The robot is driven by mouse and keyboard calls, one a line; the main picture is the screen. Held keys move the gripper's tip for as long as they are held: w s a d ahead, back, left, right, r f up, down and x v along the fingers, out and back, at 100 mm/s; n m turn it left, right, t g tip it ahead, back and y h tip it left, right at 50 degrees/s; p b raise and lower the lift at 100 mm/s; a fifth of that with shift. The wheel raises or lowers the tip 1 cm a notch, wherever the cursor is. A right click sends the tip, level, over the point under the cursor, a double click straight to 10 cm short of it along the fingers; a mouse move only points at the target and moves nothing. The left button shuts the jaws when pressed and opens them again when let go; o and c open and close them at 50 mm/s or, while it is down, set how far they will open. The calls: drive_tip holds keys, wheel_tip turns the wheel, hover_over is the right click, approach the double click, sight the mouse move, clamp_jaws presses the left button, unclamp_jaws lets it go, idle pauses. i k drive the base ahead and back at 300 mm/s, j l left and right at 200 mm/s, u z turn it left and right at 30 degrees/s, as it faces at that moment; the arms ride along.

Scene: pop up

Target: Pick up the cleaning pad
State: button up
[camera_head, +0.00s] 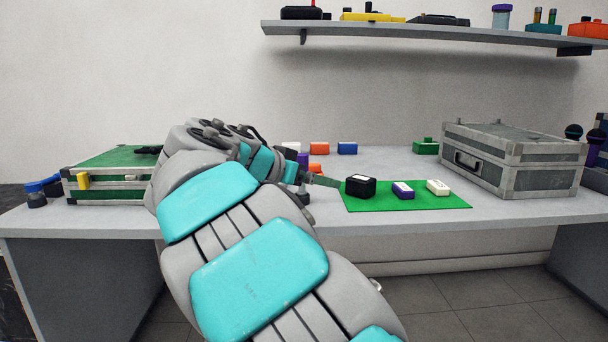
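My arm reaches over the table from the front, and my gripper (314,180) is at the left edge of a flat green mat (420,203). Its fingers are small and partly hidden by my wrist, so I cannot tell whether they are open or shut. On the mat, left to right, are a black box (361,187) with a white top, a purple and white block (403,190) and a white block (438,187). The black box is just right of my gripper. No thing is clearly marked as the cleaning pad, so I cannot tell which it is.
A grey case (520,165) stands at the right and a green case (107,176) at the left. Orange (319,148), blue (347,148) and green (426,146) blocks lie behind the mat. A loaded shelf (430,32) hangs above. The table's front right is clear.

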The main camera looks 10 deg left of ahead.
sight(314, 167)
drive_tip(key=i+l+u, duration=0.15)
drive_tip(key=u, duration=0.6)
